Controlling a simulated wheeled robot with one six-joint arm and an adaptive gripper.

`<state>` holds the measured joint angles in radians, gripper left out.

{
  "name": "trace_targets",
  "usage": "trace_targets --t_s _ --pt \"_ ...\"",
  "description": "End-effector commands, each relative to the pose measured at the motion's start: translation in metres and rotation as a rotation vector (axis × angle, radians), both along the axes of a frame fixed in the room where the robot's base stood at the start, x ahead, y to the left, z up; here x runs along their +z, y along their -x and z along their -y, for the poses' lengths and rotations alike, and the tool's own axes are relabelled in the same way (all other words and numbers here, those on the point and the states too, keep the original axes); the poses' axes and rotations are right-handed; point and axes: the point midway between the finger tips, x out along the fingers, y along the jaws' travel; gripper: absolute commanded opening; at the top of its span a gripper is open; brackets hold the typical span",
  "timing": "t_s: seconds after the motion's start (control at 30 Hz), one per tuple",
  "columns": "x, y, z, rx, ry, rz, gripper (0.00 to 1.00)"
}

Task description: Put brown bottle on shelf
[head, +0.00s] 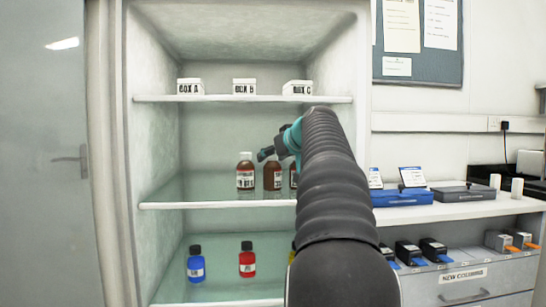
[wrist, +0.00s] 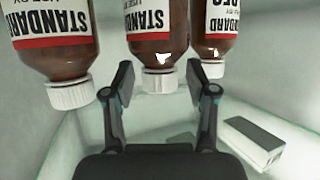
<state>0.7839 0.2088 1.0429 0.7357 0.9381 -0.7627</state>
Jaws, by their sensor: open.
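Brown bottles with white caps and red-and-white labels stand upright in a row on the middle shelf (head: 220,206): a left one (head: 245,174), a middle one (head: 272,176) and a right one (head: 293,178) mostly hidden by my arm. In the wrist view, which looks inverted, the left (wrist: 55,50), middle (wrist: 157,35) and right (wrist: 213,30) bottles show. My gripper (head: 268,148) is open at cap height by the middle bottle. In the wrist view its fingers (wrist: 160,80) lie to either side of that bottle's white cap. I cannot tell whether they touch it.
White boxes (head: 244,86) stand on the upper shelf (head: 225,99); one box (wrist: 255,142) shows in the wrist view. Blue (head: 195,264) and red (head: 247,260) bottles stand on the bottom shelf. The middle shelf's left part is clear. Cabinet walls enclose the sides.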

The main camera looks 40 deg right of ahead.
Motion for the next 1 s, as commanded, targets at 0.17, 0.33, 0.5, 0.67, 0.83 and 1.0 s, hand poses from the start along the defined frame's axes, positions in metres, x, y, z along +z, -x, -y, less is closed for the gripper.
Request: trace_targets --t_s 0.17,0.33,0.5,0.67,0.83,1.0 --pt "0.005 0.007 -0.001 -0.001 0.001 0.001 0.57" --pt "0.016 0.034 -0.005 -0.003 0.001 0.001 0.57" --pt "0.03 0.066 -0.01 -0.003 0.001 0.002 0.57" --pt "0.04 0.09 -0.014 -0.003 0.001 0.001 0.57" --pt "0.046 0.105 -0.016 -0.001 0.001 0.001 0.57" --pt "0.048 0.11 -0.017 0.0 0.0 0.0 0.57"
